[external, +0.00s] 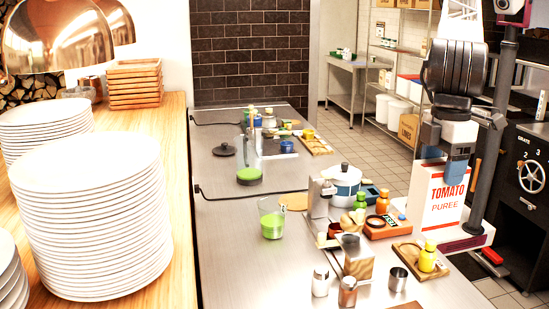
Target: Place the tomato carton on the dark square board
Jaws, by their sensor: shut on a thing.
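The tomato carton (443,200), white with red "TOMATO PUREE" lettering, is upright at the right of the external view. My gripper (456,168) comes down from above and is shut on the carton's top. Whether the carton's bottom touches anything is unclear.
The steel counter (235,270) holds a green cup (272,218), a blue-white pot (343,180), small bottles, shakers (347,291), a metal cup (398,279) and a wooden tray with a yellow bottle (428,257). Plate stacks (95,210) stand left. The counter's left front is clear.

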